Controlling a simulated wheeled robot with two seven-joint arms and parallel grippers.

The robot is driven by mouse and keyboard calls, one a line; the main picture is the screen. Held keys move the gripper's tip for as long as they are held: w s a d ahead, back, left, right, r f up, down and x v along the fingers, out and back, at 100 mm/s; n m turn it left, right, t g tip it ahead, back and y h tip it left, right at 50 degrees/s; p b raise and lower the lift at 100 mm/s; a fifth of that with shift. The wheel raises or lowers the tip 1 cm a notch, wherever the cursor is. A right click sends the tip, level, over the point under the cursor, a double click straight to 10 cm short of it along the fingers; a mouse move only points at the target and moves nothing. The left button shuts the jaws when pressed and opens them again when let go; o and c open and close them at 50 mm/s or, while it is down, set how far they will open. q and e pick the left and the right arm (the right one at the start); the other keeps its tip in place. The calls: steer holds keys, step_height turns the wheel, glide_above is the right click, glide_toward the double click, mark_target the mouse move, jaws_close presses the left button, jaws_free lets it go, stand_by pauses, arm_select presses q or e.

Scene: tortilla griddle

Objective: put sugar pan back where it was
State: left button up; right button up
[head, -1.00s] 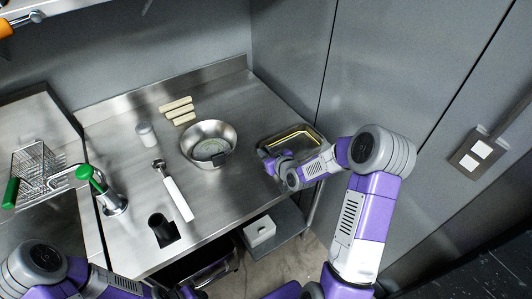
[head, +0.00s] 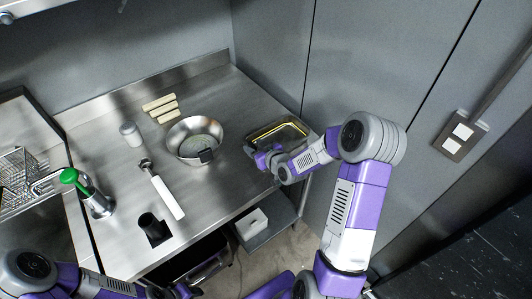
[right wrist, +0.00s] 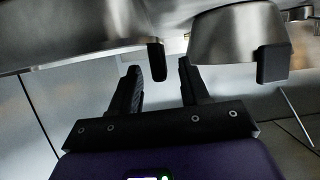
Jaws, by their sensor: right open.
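A shallow rectangular metal pan (head: 262,131) with a yellowish inside, which I take for the sugar pan, sits at the right end of the steel table. My right gripper (head: 248,151) is at its near left corner, partly covering it. Close beyond the fingers there are a large metal vessel (right wrist: 70,35) with a black tab and a rounded metal vessel (right wrist: 235,35) with a black grip. My left arm shows at the bottom left; its fingers are not clear.
A round metal bowl (head: 174,134) with a black clip stands left of the pan. Pale sticks (head: 160,103), a white shaker (head: 131,134) and a white-handled tool (head: 167,196) lie around it. A green-topped tool (head: 69,176) and wire basket (head: 15,170) are left. A wall is right.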

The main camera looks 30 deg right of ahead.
steer(key=v, duration=1)
steer(key=shift+s+p, duration=0.15)
steer(key=shift+p, duration=0.15)
